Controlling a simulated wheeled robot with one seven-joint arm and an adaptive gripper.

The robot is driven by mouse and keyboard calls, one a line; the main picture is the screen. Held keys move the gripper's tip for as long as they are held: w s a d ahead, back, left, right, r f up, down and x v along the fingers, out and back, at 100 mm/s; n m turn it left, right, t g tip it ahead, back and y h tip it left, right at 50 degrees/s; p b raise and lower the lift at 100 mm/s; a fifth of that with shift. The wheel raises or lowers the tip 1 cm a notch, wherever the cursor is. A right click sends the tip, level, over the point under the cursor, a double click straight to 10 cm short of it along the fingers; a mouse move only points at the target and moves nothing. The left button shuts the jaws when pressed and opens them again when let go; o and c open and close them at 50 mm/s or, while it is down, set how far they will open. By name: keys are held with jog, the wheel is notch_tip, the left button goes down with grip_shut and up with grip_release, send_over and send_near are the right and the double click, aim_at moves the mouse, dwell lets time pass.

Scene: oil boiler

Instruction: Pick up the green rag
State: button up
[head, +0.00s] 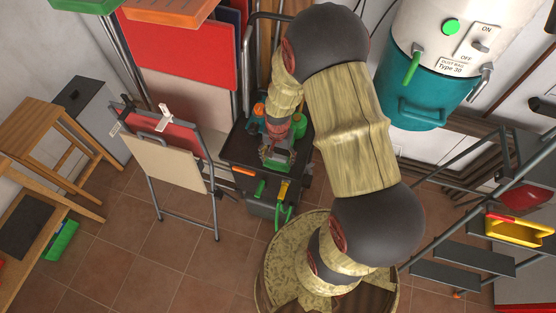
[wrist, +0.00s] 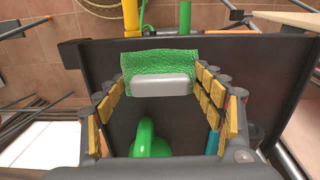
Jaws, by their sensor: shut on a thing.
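The green rag (wrist: 160,64) is a bright green, textured piece in the wrist view, spanning the space between the fingertips of my gripper (wrist: 163,80). A pale grey block lies against its near side; I cannot tell whether it belongs to the rag. The yellow-padded fingers are shut on the rag from left and right. In the head view my gripper (head: 277,150) is over the dark cart (head: 236,150), and the rag (head: 274,161) shows partly beneath it. I cannot tell whether the rag still touches the cart's surface.
A smooth green curved object (wrist: 150,140) is on the cart between my fingers. Yellow, green and orange tool handles (head: 262,186) line the cart's front edge.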

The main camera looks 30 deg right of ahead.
jog(key=shift+s+a+f, duration=0.1)
jog(key=shift+s+f, duration=0.15)
jog(key=shift+f, duration=0.05)
jog(key=shift+c, duration=0.4)
jog(key=shift+r, duration=0.45)
jog(key=c, duration=0.5)
jog(key=shift+w+r+p, duration=0.2)
jog(key=shift+r+p, duration=0.15)
jog(key=shift+r, duration=0.9)
jog(key=s+a+r+p, duration=0.1)
jog(key=s+r+p, duration=0.1)
jog(key=s+r, duration=0.8)
jog(key=s, duration=0.4)
jog(key=shift+a, duration=0.15)
